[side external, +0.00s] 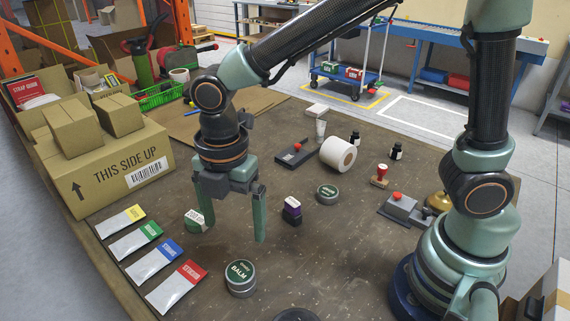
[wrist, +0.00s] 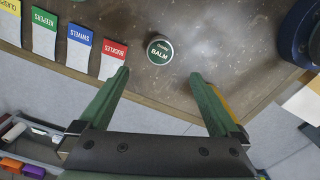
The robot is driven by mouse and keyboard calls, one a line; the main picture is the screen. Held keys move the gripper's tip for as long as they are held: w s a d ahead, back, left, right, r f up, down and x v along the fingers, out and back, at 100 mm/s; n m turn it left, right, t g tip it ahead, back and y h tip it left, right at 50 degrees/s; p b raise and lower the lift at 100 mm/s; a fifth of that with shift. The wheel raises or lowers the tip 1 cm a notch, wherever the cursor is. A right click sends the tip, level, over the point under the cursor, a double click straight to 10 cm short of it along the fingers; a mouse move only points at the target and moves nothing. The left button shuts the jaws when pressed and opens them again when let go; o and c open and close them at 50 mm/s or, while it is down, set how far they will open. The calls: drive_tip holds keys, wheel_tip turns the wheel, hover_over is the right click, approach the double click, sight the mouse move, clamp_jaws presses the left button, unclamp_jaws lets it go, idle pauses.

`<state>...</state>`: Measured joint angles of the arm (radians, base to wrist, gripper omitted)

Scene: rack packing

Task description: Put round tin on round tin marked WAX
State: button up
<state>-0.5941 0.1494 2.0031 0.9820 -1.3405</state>
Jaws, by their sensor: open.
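A round tin with a dark green lid reading BALM (side external: 240,276) and a silvery side stands upright near the front of the table. It also shows in the wrist view (wrist: 159,50), just beyond the gap between my fingertips. A second, flatter round green tin (side external: 327,194) lies right of centre in the side view; its small label is not legible, so I cannot tell whether it says WAX. My gripper (side external: 234,236) is open and empty, pointing down above the table, behind the BALM tin in the side view. Its spread fingers show in the wrist view (wrist: 160,76).
A green item with a white label (side external: 194,221) sits by my left finger, partly hidden. A purple-and-black stamp (side external: 292,209) stands between the tins. Several colour-topped packets (side external: 177,287) line the left edge, near a large carton (side external: 104,170). A white roll (side external: 338,153) stands farther back.

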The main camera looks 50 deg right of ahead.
drive_tip(key=s+d+r+m+t, duration=0.1)
drive_tip(key=d+r+m, duration=0.3)
drive_tip(key=d+m, duration=0.6)
drive_tip(key=s+d+r+m+t, duration=0.1)
drive_tip(key=d+r+m+t, duration=0.3)
drive_tip(key=d+m, duration=0.6)
drive_tip(key=shift+d+r+m+t, duration=0.35)
drive_tip(key=shift+r+m, duration=0.4)
drive_tip(key=shift+m, duration=0.35)
